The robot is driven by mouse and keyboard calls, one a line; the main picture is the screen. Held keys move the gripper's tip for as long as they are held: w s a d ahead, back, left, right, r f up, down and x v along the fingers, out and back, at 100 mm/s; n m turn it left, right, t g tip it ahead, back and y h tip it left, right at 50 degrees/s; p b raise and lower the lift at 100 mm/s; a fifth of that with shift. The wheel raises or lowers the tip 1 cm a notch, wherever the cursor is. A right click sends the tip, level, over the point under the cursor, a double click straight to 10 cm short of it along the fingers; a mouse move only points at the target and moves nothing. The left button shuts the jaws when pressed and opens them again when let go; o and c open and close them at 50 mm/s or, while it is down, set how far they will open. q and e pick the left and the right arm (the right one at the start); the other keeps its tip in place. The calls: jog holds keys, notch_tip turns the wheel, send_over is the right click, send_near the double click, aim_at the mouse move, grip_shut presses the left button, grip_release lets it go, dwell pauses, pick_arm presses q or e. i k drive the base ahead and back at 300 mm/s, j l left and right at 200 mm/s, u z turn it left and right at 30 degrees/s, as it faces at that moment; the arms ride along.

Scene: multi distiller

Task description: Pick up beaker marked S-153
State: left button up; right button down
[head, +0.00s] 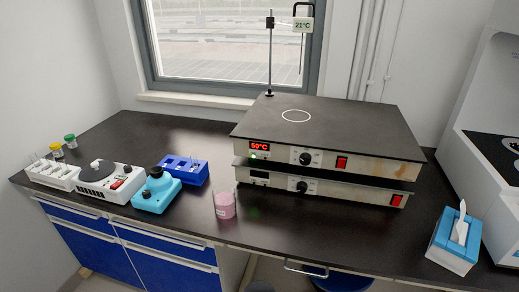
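A small beaker (225,206) with pink contents stands upright on the dark bench top, near its front edge and left of the stacked hot plates. A pale label shows low on its side, but the writing is too small to read, so I cannot tell whether it is S-153. No other beaker is clearly visible. Neither of my grippers is in view.
Two stacked hot plates (325,150) stand right of the beaker, the upper reading 50°C. A blue rack (184,171), a light-blue device (156,193) and a white device (110,182) stand left. A tissue box (452,243) is at right. Bench between is clear.

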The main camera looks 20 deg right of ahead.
aim_at(223, 194)
jog(key=i+j+z, duration=0.1)
jog(key=j, duration=0.2)
jog(key=i+j+z, duration=0.1)
jog(key=i+j, duration=0.25)
jog(key=j, duration=0.3)
jog(key=i+j+z, duration=0.15)
jog(key=j, duration=0.2)
jog(key=i+j+z, duration=0.1)
jog(key=j, duration=0.2)
